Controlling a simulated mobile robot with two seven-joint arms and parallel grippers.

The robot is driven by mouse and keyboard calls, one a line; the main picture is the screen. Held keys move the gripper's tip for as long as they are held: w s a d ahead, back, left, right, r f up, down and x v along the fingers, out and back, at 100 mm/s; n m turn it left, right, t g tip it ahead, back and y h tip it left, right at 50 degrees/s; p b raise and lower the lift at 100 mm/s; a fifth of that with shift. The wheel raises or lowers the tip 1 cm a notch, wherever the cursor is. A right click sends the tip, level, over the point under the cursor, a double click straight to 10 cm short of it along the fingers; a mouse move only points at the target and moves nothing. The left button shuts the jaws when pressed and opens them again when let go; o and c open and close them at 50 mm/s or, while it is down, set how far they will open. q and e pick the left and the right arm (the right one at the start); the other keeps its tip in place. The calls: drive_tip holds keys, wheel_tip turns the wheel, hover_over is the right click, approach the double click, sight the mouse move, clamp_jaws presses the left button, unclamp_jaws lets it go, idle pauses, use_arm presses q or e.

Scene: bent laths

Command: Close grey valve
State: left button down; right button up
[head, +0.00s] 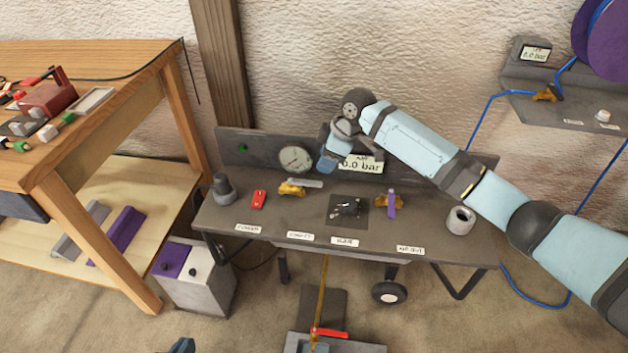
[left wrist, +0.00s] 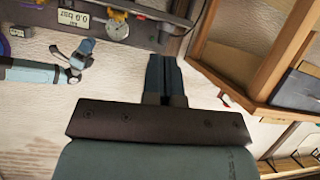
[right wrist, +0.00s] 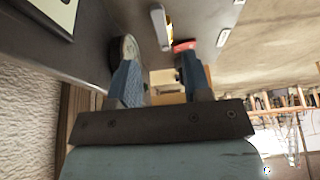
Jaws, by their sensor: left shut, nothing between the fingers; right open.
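The grey valve (head: 292,189) is a brass body with a flat grey lever on the bench top. Its lever points to the right in the head view, roughly along the bench. In the right wrist view the grey lever (right wrist: 157,22) shows ahead of the fingers. My right gripper (head: 328,163) is open and empty, above the bench near the back panel, behind and right of the valve, apart from it. My left gripper (head: 182,346) shows only its tip at the bottom edge of the head view. In the left wrist view its fingers (left wrist: 166,62) are shut and empty.
On the bench (head: 300,250) are a red switch (head: 258,200), a black fitting (head: 347,208), a purple-handled valve (head: 391,204) and a grey cup (head: 460,220). A gauge (head: 295,159) and 0.0 bar display (head: 360,165) stand behind. A wooden table (head: 120,110) is at left.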

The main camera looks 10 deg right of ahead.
sight(312, 182)
drive_tip(key=b+x, duration=0.1)
drive_tip(key=x, duration=0.6)
drive_tip(key=shift+a+f+b, duration=0.1)
drive_tip(key=shift+f+b, duration=0.1)
drive_tip(key=shift+b, duration=0.15)
use_arm(q)
drive_tip(key=r, duration=0.1)
drive_tip(key=w+d+r+t, duration=0.1)
drive_tip(key=w+r+t+h, duration=0.1)
drive_tip(key=r, duration=0.1)
drive_tip(key=shift+d, duration=0.35)
use_arm(e)
drive_tip(key=shift+a+f, duration=0.15)
drive_tip(key=shift+f, duration=0.15)
use_arm(q)
drive_tip(key=shift+s+r, duration=0.1)
use_arm(e)
drive_tip(key=shift+c, duration=0.3)
drive_tip(key=c, duration=0.7)
use_arm(q)
drive_tip(key=shift+s+f, duration=0.1)
drive_tip(key=shift+f, duration=0.25)
use_arm(e)
clamp_jaws()
